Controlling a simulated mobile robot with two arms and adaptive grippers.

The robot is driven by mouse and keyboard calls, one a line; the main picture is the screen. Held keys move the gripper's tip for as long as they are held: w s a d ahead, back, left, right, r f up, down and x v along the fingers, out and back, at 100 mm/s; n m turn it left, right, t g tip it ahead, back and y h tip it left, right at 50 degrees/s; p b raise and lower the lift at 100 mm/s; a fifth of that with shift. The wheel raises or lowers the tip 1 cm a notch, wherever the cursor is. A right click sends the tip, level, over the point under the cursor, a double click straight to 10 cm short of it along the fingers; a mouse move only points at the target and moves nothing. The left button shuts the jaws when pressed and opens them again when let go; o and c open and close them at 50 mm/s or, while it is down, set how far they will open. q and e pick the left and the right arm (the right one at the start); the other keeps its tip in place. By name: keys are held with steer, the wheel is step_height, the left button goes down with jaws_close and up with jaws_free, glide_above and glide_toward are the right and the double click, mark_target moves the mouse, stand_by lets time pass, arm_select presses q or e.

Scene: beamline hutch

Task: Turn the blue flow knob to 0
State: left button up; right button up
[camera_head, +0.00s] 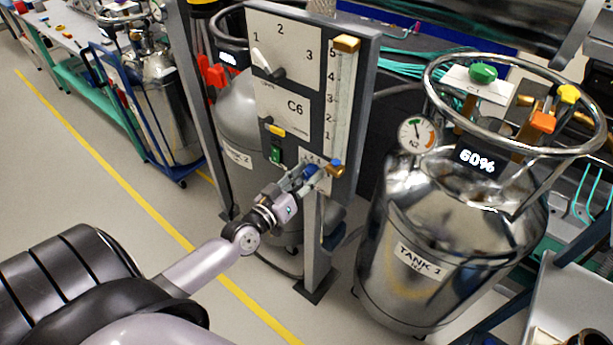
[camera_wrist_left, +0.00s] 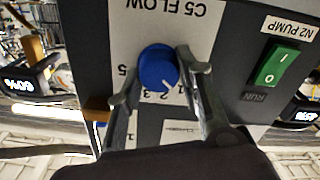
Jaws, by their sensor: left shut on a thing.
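The blue flow knob (camera_wrist_left: 158,66) sits on a white plate marked C5 FLOW, upside down in the left wrist view. Its white pointer line slants to the lower right of that picture, toward small scale digits partly hidden by my fingers; the exact setting cannot be read. My left gripper (camera_wrist_left: 157,80) has one finger on each side of the knob and is shut on it. In the head view my left gripper (camera_head: 299,179) reaches the lower part of the grey panel (camera_head: 372,60), and the blue knob (camera_head: 310,171) shows between its fingers. My right gripper is not in view.
Beside the knob are a green N2 PUMP switch (camera_wrist_left: 278,66) and a flow tube (camera_head: 340,95) with brass ends. Above is the C6 plate (camera_head: 290,107) and a selector lever (camera_head: 268,65). Tank 1 (camera_head: 405,265) stands close on the right. Floor is clear at left.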

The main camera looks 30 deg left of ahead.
arm_select(q)
steer(key=shift+a+n, duration=0.1)
steer(key=shift+n, duration=2.3)
steer(key=o, duration=1.2)
steer(key=shift+c, duration=0.2)
steer(key=s, duration=1.2)
steer(key=shift+a, duration=0.45)
steer(key=shift+f, duration=0.1)
